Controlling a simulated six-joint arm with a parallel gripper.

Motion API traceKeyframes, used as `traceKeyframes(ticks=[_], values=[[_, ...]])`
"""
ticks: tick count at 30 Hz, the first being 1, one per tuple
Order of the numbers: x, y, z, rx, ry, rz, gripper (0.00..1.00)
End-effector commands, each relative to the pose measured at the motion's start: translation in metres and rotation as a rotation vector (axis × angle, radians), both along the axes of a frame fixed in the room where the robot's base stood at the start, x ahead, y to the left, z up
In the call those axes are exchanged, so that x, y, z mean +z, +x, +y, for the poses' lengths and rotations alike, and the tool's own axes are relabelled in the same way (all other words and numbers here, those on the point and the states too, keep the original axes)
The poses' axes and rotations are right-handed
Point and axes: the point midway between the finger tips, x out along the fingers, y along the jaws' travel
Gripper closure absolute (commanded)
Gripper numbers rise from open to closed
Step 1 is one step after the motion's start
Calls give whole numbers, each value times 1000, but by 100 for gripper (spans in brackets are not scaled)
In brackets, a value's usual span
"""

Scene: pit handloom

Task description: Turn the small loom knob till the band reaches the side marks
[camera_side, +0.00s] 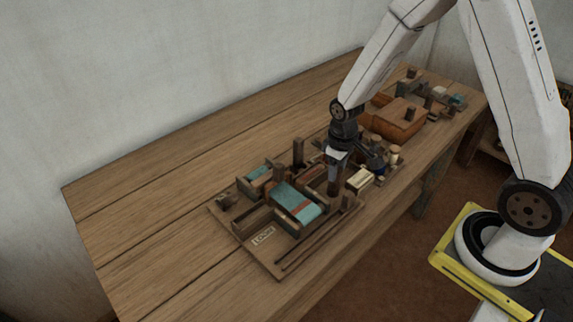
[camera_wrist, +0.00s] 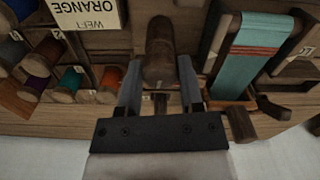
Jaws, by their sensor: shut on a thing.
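The small loom stands on a flat wooden base (camera_side: 277,270) with a LOOM label. A teal cloth (camera_side: 288,196) is stretched over it, crossed by a reddish band (camera_side: 303,209). My gripper (camera_side: 334,172) points down beside the cloth. In the wrist view my gripper (camera_wrist: 160,78) has its fingers on both sides of a brown wooden knob (camera_wrist: 160,42) and is shut on it. The knob's lower part (camera_side: 333,188) shows in the side view.
A WEFT ORANGE card (camera_wrist: 87,13) and several coloured spools (camera_wrist: 115,80) lie left of my gripper in the wrist view. Wooden posts (camera_side: 298,152) stand close by. An orange-brown box (camera_side: 392,124) is farther back. The table's left part (camera_side: 130,220) is clear.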

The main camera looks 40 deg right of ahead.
Motion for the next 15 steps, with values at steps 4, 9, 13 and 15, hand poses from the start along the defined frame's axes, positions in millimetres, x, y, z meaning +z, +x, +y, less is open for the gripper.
traceKeyframes(ticks=[4,9,13,15], values=[[0,-1,0,-108,1,4,100],[0,-1,1,-245,0,5,100],[0,-1,1,-342,0,5,100],[0,-1,1,-389,0,5,100]])
